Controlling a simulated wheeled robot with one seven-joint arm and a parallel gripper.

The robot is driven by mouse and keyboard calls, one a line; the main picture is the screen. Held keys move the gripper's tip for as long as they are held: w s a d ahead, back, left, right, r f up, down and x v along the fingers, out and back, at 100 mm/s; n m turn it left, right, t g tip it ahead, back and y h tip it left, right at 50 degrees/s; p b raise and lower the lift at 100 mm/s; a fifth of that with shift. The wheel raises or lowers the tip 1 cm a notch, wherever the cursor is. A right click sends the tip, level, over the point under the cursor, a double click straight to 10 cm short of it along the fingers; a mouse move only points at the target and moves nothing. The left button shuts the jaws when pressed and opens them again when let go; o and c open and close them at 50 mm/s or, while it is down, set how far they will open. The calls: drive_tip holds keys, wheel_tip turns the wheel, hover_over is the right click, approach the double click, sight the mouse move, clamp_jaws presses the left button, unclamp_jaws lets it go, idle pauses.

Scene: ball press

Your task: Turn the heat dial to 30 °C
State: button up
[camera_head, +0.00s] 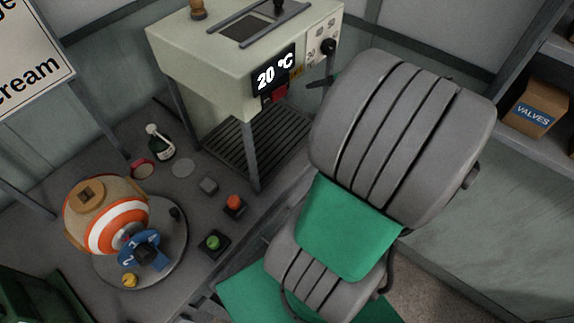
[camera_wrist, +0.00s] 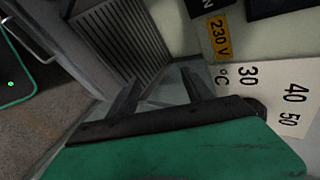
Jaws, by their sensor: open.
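The pale press machine (camera_head: 205,65) stands on the bench, and its black display (camera_head: 273,72) reads 20 °C. The heat dial is a black knob (camera_head: 328,46) on a white scale panel (camera_head: 315,50) on the machine's right face. In the wrist view the scale panel (camera_wrist: 292,85) shows 30, 40, 50 and °C. A dark rounded shape beside the scale is partly hidden by my gripper; I cannot tell if it is the knob. My gripper (camera_wrist: 157,92) is open and empty, apart from the dial. In the head view only a dark finger shows, just below the knob.
A slatted grating (camera_head: 245,150) lies under the machine. A red-capped button (camera_head: 234,204), a green-capped button (camera_head: 213,243), a dark bottle (camera_head: 160,142) and a striped ball (camera_head: 105,222) are on the bench. A shelf with a valves box (camera_head: 535,108) is at right.

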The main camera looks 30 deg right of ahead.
drive_tip(key=s+a+f+n+g+b, duration=0.2)
drive_tip(key=a+f+n+g+b, duration=0.1)
drive_tip(key=a+f+n, duration=0.2)
drive_tip(key=s+a+f+n+g+h+b, duration=0.1)
drive_tip(key=s+a+f+n+g+b, duration=0.2)
drive_tip(key=a+f+n, duration=0.3)
drive_tip(key=shift+s+a+f+n+g+h, duration=0.15)
drive_tip(key=shift+a+f+n+g+h, duration=0.3)
drive_tip(key=shift+a, duration=0.6)
drive_tip(key=shift+a+r, duration=0.1)
drive_tip(key=shift+r, duration=0.1)
